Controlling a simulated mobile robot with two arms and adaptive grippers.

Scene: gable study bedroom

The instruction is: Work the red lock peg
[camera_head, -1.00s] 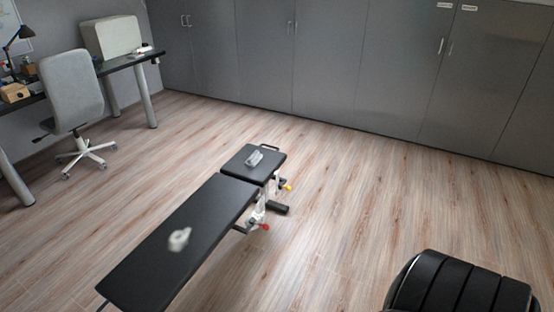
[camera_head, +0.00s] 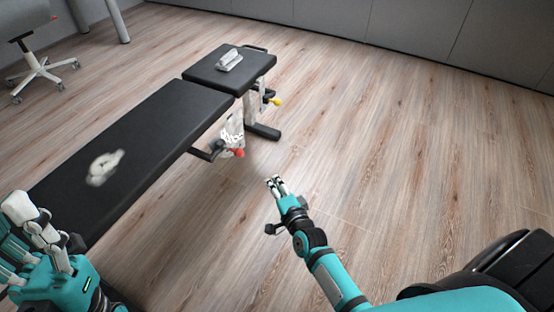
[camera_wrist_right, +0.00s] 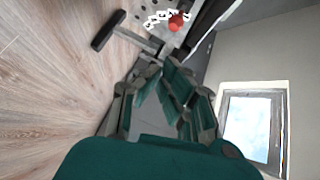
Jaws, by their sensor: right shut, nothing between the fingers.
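The red lock peg (camera_head: 239,153) sticks out low on the side of the black weight bench (camera_head: 140,130), near the white metal bracket under the gap between seat and back pad. It also shows in the right wrist view (camera_wrist_right: 176,22) at the top, beyond the fingers and apart from them. My right gripper (camera_head: 276,184) is shut and empty, to the right of the peg and nearer to me, over bare floor. My left gripper (camera_head: 45,232) is at the lower left, beside the bench's near end; I cannot tell whether it is open.
A yellow knob (camera_head: 275,101) sits farther along the bench frame. A pale object (camera_head: 230,60) lies on the small pad and a white ring-like item (camera_head: 104,167) on the long pad. A black rounded object (camera_head: 500,262) stands at the lower right. Floor right of the bench is clear.

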